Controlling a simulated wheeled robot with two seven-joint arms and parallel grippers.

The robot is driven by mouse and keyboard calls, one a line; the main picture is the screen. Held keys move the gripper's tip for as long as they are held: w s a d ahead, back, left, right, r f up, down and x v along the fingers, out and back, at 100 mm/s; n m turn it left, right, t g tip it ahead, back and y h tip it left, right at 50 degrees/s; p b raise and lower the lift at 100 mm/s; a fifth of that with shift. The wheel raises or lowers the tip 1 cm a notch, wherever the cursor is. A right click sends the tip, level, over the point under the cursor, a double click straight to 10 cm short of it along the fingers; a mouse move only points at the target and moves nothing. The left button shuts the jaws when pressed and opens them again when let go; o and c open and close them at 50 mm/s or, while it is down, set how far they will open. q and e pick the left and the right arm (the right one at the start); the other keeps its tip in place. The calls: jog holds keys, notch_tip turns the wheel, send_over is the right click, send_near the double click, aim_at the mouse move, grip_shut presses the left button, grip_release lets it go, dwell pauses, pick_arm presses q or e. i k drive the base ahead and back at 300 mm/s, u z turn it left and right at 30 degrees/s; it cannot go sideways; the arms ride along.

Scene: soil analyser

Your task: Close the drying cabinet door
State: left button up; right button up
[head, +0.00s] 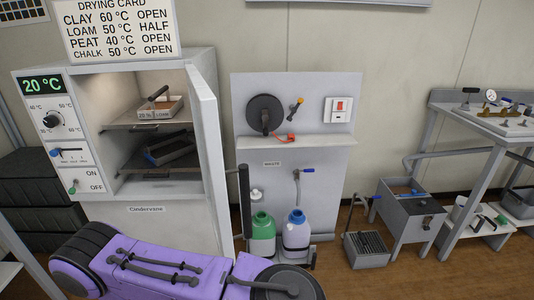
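The drying cabinet (150,212) stands at the left in the head view. Its door (207,130) is open, swung outward on the cabinet's right side and seen nearly edge-on. A black upright handle (244,200) sticks out from the door. The lit inside is exposed, with an upper tray (160,110) and a lower dark tray (170,150) on shelves. A purple arm part of mine crosses in front of the cabinet's lower part and hides its base. Neither gripper can be made out.
Right of the door stands a grey panel unit (345,170) with a shelf, a green-bodied bottle (262,232) and a white bottle with blue cap (296,236) before it. A grey bin (402,210) and workbench (490,120) stand farther right. Floor between is partly free.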

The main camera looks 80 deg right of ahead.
aim_at(204, 102)
jog(key=k, duration=0.95)
jog(key=z, duration=1.6)
jog(key=i, duration=1.7)
jog(key=u, duration=0.4)
jog(key=k, duration=1.15)
jog(key=z, duration=0.2)
